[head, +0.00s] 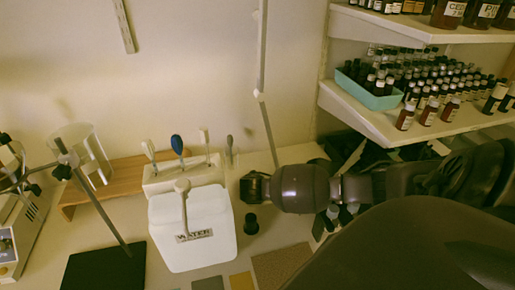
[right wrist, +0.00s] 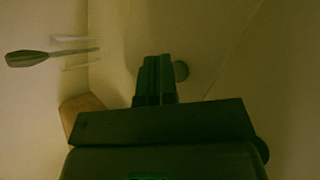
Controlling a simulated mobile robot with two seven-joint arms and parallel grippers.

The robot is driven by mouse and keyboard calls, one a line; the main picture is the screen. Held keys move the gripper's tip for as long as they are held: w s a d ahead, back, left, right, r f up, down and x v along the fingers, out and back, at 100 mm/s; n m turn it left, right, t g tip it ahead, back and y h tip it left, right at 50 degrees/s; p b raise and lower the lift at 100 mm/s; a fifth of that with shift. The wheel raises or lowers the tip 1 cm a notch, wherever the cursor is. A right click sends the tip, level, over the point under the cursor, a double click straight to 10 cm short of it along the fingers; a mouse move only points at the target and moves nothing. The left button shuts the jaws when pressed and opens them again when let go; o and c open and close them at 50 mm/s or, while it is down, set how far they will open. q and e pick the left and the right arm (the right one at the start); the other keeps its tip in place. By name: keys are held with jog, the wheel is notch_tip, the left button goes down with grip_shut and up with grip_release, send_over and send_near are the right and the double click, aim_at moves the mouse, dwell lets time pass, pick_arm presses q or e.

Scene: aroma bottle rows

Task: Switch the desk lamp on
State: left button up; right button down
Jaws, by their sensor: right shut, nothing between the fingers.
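A thin pale jointed pole (head: 262,60) runs down the wall in the head view and looks like the desk lamp's arm. No lamp head shows, and I cannot make out the lamp's base or switch. My right gripper (head: 246,188) is just left of the pole's lower end, above the desk. Its fingers show together and empty in the right wrist view (right wrist: 155,78). A small round grey thing (right wrist: 182,70) shows just beyond them, and I cannot tell what it is or whether they touch. My left gripper is not in view.
A white water container (head: 218,240) and a holder with several upright utensils (head: 160,182) stand left of my right gripper. A small black object (head: 251,224) is below it. Shelves with bottles (head: 370,118) are at right. A clamp stand (head: 100,210) is at left.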

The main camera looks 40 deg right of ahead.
jog(key=shift+f, duration=0.15)
dwell(0.4)
jog(key=shift+f, duration=0.35)
dwell(0.3)
jog(key=shift+r+p, duration=0.5)
jog(key=shift+p, duration=0.2)
